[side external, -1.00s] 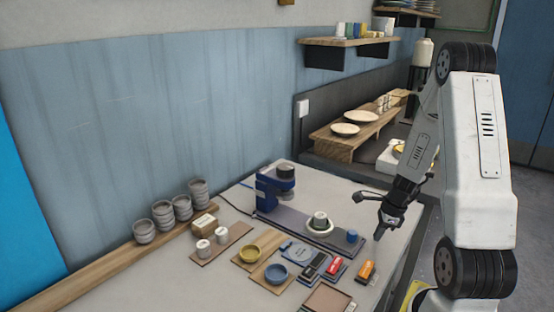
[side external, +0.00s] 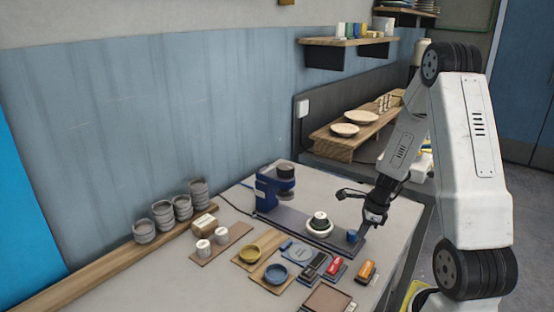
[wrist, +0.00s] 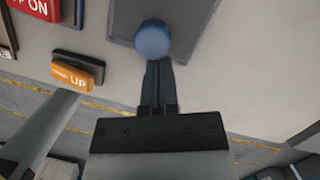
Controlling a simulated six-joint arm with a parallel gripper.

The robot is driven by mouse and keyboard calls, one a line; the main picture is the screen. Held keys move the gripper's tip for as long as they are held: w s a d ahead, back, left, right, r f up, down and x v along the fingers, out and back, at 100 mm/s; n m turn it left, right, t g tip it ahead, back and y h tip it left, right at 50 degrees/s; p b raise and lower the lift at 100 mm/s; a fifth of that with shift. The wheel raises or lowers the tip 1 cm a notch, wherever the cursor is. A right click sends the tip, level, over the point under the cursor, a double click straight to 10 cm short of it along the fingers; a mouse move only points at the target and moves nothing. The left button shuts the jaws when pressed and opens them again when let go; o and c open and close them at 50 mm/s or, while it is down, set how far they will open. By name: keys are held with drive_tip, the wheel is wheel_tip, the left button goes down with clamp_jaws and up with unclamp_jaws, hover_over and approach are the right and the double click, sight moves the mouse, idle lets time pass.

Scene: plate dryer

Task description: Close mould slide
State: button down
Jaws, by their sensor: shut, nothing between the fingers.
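The mould slide is a long dark plate (side external: 295,221) that runs from under the blue press (side external: 267,192) toward the right. A blue knob (side external: 351,236) stands at the slide's right end. My gripper (side external: 363,229) is shut and empty, just beside the knob on its right. In the wrist view my closed fingertips (wrist: 157,63) point at the blue knob (wrist: 152,40) and appear at its edge; contact cannot be told.
An orange UP button (wrist: 76,76) and a red ON button (side external: 335,266) lie in front of the slide. Grey stacked cups (side external: 181,207) are at the back left. The table's right edge is close to my gripper.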

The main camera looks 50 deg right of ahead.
sight(322, 213)
drive_tip(key=w, duration=1.3)
drive_tip(key=shift+w, duration=0.15)
drive_tip(key=shift+s+d, duration=0.2)
drive_tip(key=shift+s, duration=0.2)
drive_tip(key=s, duration=0.1)
drive_tip(key=s+d, duration=0.1)
drive_tip(key=shift+s+d, duration=0.2)
drive_tip(key=shift+s, duration=0.2)
drive_tip(key=v, duration=1)
drive_tip(key=shift+s, duration=0.15)
